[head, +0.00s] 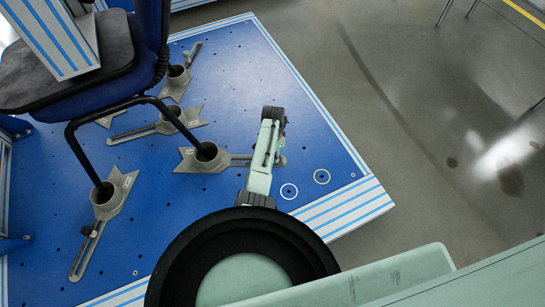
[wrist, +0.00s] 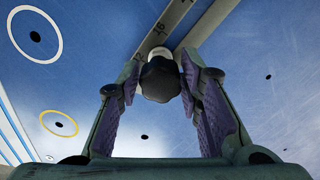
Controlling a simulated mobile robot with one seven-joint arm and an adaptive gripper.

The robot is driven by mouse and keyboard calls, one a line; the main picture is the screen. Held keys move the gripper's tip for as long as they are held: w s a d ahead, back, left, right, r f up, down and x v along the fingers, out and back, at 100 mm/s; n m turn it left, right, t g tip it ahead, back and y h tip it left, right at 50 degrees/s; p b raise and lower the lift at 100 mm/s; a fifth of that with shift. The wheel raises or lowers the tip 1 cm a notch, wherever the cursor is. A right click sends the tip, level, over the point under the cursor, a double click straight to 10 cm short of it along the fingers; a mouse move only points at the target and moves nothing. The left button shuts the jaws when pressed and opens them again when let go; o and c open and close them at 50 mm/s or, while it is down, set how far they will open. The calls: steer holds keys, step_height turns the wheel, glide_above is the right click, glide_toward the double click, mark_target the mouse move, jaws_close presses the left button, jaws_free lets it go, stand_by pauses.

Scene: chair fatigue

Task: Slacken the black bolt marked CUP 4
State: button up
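The black bolt (wrist: 160,78) is a dark lobed knob on a grey slotted bar (wrist: 166,36) with dark markings. In the wrist view my gripper (wrist: 161,88) is open, its two purple-padded fingers on either side of the knob. I see a narrow gap on each side and cannot tell contact for sure. In the head view my arm covers the knob and fingertips. The bar there runs left to a round cup (head: 207,153) holding a chair leg. I cannot read a CUP 4 mark.
The chair (head: 75,70) stands in several similar cups on the blue plate (head: 225,55). Another cup (head: 107,195) is at lower left. Grey floor (head: 390,90) is clear.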

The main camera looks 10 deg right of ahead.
steer(key=shift+o, duration=1.4)
steer(key=m, duration=0.4)
steer(key=m, duration=0.3)
steer(key=shift+p, duration=0.35)
steer(key=shift+m, duration=0.5)
